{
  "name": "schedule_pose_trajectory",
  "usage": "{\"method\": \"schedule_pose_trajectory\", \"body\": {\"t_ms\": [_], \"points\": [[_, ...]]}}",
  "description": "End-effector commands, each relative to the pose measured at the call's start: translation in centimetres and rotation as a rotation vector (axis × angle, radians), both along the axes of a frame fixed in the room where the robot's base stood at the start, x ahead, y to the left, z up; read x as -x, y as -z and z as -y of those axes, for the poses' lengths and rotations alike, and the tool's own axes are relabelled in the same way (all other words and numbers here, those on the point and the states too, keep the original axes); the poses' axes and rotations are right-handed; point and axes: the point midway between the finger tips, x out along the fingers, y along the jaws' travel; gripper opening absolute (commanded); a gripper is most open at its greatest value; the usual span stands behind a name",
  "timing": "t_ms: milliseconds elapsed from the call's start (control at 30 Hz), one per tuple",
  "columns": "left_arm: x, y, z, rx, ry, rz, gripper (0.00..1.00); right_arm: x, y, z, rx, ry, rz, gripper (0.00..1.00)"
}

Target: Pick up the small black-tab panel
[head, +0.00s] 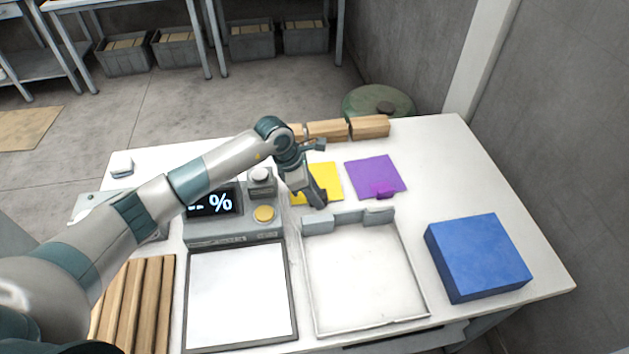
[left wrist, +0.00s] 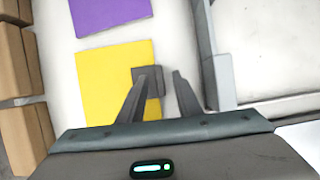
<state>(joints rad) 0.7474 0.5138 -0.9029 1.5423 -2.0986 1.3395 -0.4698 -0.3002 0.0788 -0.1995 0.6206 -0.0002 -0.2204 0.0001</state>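A flat yellow panel (head: 328,178) lies on the white table, partly covered by my left arm. In the left wrist view the yellow panel (left wrist: 105,75) has a dark grey-black tab (left wrist: 150,74) at its edge. My left gripper (head: 317,198) points down at the panel's near edge. In the left wrist view its two fingers (left wrist: 161,76) are apart, with a gap between them. The left finger overlaps the tab in the picture; I cannot tell whether they touch. In the head view the gripper hides the tab. My right gripper is not in view.
A purple panel (head: 374,174) with a purple tab lies right of the yellow one. A shallow white tray (head: 421,300) is in front, a blue box (head: 478,256) at right. A display unit (head: 232,232), wooden slats (head: 134,300) and wooden blocks (head: 328,130) surround the space.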

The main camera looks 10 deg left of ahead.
Motion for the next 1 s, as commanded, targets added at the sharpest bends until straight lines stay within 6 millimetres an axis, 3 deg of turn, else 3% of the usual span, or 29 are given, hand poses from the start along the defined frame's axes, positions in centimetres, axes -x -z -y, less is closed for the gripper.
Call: {"method": "schedule_pose_trajectory", "body": {"t_ms": [500,633,1000], "points": [[-0.04,0.21,0.05,0.000,0.001,0.001,0.31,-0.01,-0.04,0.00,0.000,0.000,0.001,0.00],[-0.05,0.21,0.05,0.000,0.001,0.001,0.00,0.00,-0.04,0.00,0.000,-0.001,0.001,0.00],[-0.09,0.12,0.05,0.000,0.001,0.002,0.00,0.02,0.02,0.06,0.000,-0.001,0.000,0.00]]}}
